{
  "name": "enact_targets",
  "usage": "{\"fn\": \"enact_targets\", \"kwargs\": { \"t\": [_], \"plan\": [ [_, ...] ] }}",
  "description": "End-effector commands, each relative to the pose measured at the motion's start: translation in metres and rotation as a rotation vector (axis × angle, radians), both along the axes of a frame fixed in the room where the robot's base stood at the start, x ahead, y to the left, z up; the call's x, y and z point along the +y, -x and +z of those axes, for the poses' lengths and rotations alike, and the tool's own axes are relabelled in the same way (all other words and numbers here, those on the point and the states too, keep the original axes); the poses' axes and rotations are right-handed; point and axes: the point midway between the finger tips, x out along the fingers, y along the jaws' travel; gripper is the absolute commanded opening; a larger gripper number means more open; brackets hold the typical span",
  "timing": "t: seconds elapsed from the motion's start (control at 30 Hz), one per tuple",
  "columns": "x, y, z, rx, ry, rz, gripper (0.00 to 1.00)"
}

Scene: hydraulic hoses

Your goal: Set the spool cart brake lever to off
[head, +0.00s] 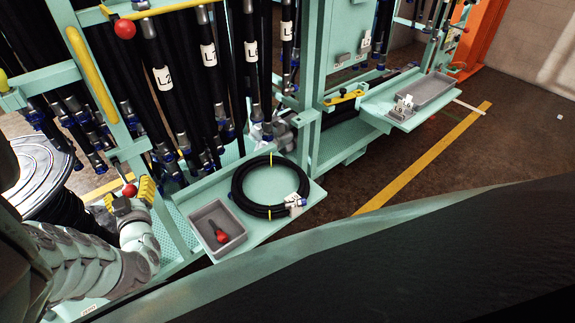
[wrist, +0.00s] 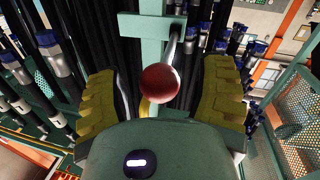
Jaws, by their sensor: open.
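A lever with a red ball knob (head: 130,189) on a thin rod stands by the green post, near the black spool (head: 62,207) with a grey ribbed flange. I take it to be the brake lever; no off mark is readable. My gripper (head: 129,197) is open around the knob, its yellow pads on either side. In the wrist view the red knob (wrist: 160,83) shows between the open fingers of my gripper (wrist: 160,96), with a visible gap on both sides. The rod runs up from the knob toward a green bracket (wrist: 147,25).
Black hoses (head: 165,80) with blue-ringed ends hang close behind my gripper. A green shelf (head: 257,228) holds a coiled hose (head: 237,195) and a grey tray (head: 207,213) with a red-ended item. Another red knob (head: 124,29) sits above.

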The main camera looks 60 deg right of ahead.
Motion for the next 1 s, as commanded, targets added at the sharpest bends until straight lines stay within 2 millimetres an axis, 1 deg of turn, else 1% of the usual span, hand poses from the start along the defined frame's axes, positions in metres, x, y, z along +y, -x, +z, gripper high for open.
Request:
{"fn": "enact_targets", "kwargs": {
  "t": [0.03, 0.07, 0.67, 0.7, 0.87, 1.0],
  "plan": [
    [0.0002, -0.0001, 0.0, 0.0, 0.0, 0.0, 0.66],
    [0.0002, -0.0001, 0.0, 0.0, 0.0, 0.0, 0.63],
    [-0.0001, 0.0002, -0.0001, 0.0, 0.0, 0.0, 0.01],
    [-0.0001, 0.0002, -0.0001, 0.0, 0.0, 0.0, 0.0],
    [-0.0002, 0.0002, 0.0005, 0.001, 0.0, 0.0, 0.0],
    [-0.0002, 0.0001, 0.0046, 0.013, -0.003, -0.001, 0.0]
  ]
}}
